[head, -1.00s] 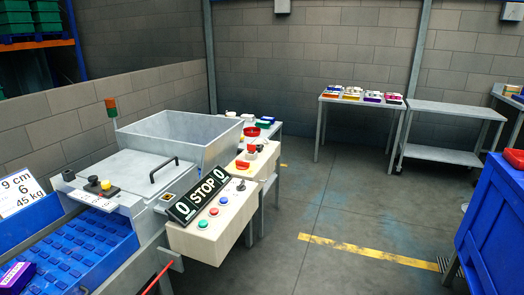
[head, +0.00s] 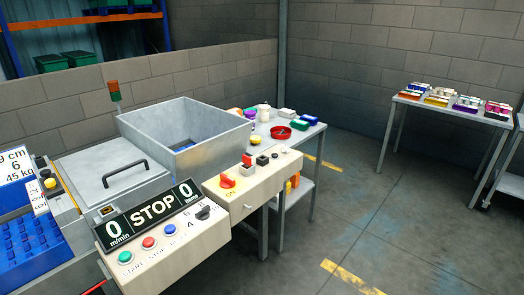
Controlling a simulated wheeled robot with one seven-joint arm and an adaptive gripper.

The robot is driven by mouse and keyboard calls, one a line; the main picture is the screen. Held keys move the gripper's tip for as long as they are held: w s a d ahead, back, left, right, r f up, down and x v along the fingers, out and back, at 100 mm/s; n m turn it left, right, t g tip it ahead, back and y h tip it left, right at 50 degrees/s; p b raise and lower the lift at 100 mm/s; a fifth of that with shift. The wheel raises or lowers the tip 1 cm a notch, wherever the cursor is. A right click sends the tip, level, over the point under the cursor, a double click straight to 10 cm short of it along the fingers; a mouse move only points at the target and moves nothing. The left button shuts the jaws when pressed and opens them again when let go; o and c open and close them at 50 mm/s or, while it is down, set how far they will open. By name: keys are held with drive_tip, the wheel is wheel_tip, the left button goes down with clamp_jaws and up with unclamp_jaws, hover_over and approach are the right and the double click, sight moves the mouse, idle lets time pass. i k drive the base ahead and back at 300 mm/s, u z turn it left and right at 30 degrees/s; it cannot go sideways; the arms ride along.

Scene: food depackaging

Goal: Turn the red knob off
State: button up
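The red knob (head: 227,182) sits on the left part of the top of a cream control box (head: 262,182), with a small yellow patch just in front of it. Its exact turn angle is too small to read. A separate small red-topped button (head: 247,159) stands behind it on the same box, with dark controls to its right. My gripper is not in view.
A nearer cream panel (head: 165,262) has green, red and blue buttons, a black knob (head: 203,213) and a STOP display (head: 148,213). A steel hopper (head: 205,150) stands behind. A side table (head: 305,143) holds a red bowl (head: 281,133).

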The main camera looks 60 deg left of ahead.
sight(227, 182)
drive_tip(key=i, duration=0.5)
drive_tip(key=u, duration=2.25)
